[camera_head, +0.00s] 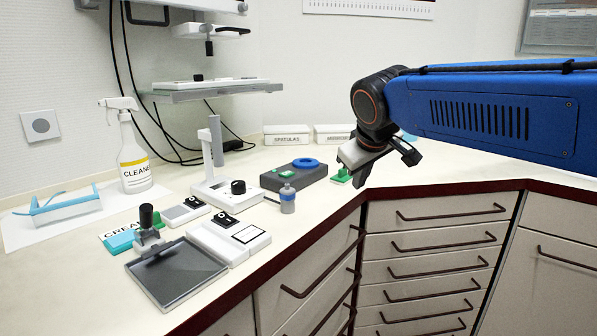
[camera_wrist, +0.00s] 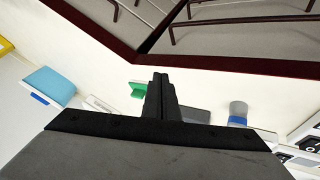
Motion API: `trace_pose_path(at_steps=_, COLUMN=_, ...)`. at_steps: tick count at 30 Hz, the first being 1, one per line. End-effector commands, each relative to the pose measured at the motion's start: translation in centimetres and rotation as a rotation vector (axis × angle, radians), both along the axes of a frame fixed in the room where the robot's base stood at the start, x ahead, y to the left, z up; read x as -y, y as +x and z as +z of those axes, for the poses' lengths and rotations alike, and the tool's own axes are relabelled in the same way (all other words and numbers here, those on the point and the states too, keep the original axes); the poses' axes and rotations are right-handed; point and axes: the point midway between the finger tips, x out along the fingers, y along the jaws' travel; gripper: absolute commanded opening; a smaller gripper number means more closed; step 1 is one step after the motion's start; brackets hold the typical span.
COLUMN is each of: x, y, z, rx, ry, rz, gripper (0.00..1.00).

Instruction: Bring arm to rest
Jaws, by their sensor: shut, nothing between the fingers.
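My gripper (camera_head: 360,179) hangs at the end of my blue arm (camera_head: 480,110), over the counter near its inner corner edge. In the wrist view its two black fingers (camera_wrist: 161,97) are together with nothing between them. A small green object (camera_head: 340,175) lies on the counter just beside the gripper in the head view. It also shows left of the fingers in the wrist view (camera_wrist: 137,89), apart from them.
A dark grey device with a blue ring (camera_head: 305,163) and a small grey-blue bottle (camera_head: 288,199) stand left of the gripper. A spray bottle (camera_head: 133,160), white instruments and a dark tray (camera_head: 178,275) are farther left. Drawers (camera_head: 430,240) lie below the dark red counter edge.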

Motion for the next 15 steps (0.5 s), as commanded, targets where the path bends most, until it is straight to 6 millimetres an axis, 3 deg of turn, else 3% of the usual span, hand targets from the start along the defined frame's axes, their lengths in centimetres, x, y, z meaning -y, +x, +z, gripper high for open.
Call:
trace_pose_path(at_steps=1, x=2.0, y=-1.7, z=-1.0, rx=-0.014, ry=0.016, rz=-0.032, gripper=0.0)
trace_pose_path(at_steps=6, x=6.9, y=-7.5, z=-5.0, rx=-0.069, ry=0.074, rz=-0.134, gripper=0.0)
trace_pose_path(at_steps=15, x=12.7, y=-18.3, z=-13.1, rx=-0.152, ry=0.188, rz=-0.314, gripper=0.0)
